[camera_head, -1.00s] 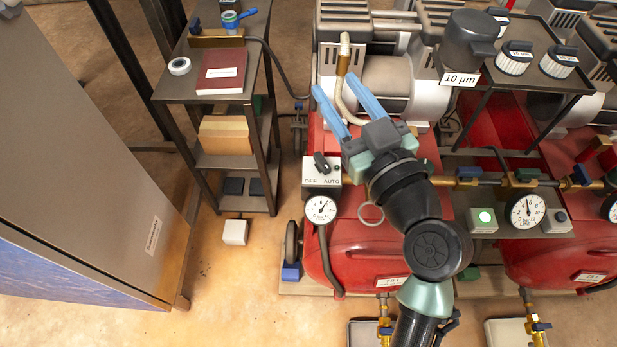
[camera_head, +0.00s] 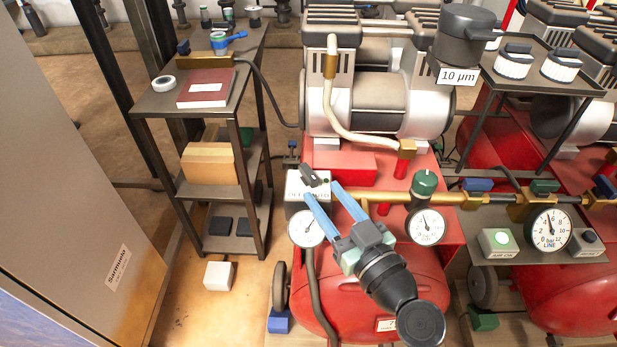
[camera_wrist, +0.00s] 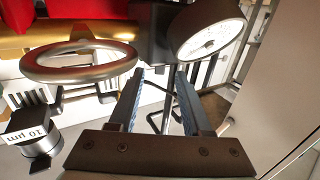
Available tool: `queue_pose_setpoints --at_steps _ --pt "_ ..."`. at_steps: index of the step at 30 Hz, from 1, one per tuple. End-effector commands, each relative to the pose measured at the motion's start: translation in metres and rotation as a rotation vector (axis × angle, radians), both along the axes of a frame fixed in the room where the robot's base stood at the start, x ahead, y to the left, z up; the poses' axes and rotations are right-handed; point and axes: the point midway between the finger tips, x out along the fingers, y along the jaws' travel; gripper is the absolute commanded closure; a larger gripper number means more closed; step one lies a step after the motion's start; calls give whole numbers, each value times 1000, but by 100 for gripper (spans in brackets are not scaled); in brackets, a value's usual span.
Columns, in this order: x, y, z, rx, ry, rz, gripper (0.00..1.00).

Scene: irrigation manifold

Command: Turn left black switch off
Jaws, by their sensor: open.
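The black switch (camera_head: 309,174) sits on top of a pale box (camera_head: 294,186) on the left red compressor, in the head view. The box's OFF and AUTO lettering is partly covered by my fingers, and which setting the switch has is unclear. My gripper (camera_head: 322,191) is open, its two blue fingers pointing up-left with tips at the near side of the box. Nothing is between them; contact with the box or switch cannot be told. In the wrist view my gripper (camera_wrist: 160,72) is open and empty below a dark block and a gauge; the switch is not recognisable there.
A white gauge (camera_head: 306,229) hangs on the box front; it seems to be the gauge (camera_wrist: 212,38) close to the fingers in the wrist view. A metal ring (camera_wrist: 80,62) is also near. A brass pipe (camera_head: 450,198) and green-knobbed regulator (camera_head: 425,184) lie right. A shelf (camera_head: 240,115) stands left.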

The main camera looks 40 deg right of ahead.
Motion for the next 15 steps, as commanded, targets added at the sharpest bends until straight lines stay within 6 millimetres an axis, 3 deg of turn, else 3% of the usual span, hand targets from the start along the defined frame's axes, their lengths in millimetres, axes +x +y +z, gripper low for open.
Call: queue_pose_setpoints --at_steps 6,15 --pt "42 -5 0 -2 -2 1 51" --pt "65 -8 -1 -1 1 0 51"
